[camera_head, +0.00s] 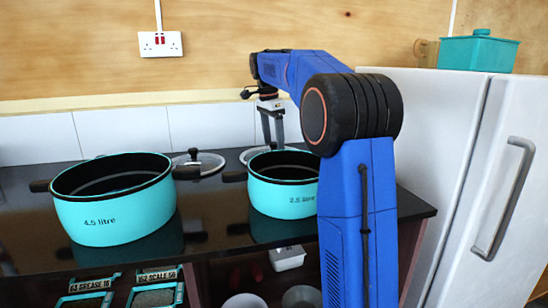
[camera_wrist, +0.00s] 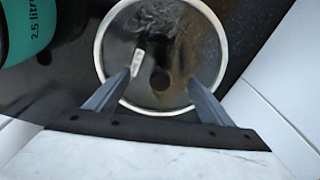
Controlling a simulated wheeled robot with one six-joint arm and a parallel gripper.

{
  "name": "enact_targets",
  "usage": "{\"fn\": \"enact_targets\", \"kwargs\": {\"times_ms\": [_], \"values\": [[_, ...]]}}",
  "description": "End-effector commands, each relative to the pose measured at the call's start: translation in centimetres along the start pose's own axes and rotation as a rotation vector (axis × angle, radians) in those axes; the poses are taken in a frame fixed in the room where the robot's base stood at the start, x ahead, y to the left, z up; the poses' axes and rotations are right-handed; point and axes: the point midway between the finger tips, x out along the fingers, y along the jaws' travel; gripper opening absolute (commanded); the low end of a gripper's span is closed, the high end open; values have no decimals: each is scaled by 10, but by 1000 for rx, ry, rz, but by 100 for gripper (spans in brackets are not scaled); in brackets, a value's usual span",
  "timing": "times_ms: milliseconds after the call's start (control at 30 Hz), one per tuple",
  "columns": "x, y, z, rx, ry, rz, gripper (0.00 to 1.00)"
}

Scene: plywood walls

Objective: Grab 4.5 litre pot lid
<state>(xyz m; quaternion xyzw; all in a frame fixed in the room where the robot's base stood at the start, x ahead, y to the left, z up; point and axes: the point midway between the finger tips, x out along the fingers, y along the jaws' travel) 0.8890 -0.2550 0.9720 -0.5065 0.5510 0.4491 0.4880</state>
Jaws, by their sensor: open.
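The turquoise 4.5 litre pot (camera_head: 110,212) stands at the left of the dark counter, uncovered. A glass lid (camera_head: 208,164) with a dark knob lies behind it, to its right. Another glass lid (camera_head: 250,154) lies behind the 2.5 litre pot, partly hidden. My gripper (camera_head: 273,142) is over this second lid, pointing down, open and empty. In the wrist view, the lid (camera_wrist: 125,32) has a metal rim and a small label too blurred to read. Its dark knob (camera_wrist: 160,80) shows between the fingertips of my gripper (camera_wrist: 162,80); I cannot tell the height gap.
The turquoise 2.5 litre pot (camera_head: 284,199) stands uncovered in front of the second lid, close to my arm. It also shows in the wrist view (camera_wrist: 28,28). The white tiled wall (camera_head: 197,127) is close behind. A white fridge (camera_head: 450,150) stands at the right.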

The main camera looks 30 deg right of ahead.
Motion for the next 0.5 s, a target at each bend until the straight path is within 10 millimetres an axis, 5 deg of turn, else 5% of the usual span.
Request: {"fn": "enact_targets", "kwargs": {"times_ms": [400, 500], "values": [[15, 0, 0, 0, 0, -1, 75], [15, 0, 0, 0, 0, -1, 51]]}}
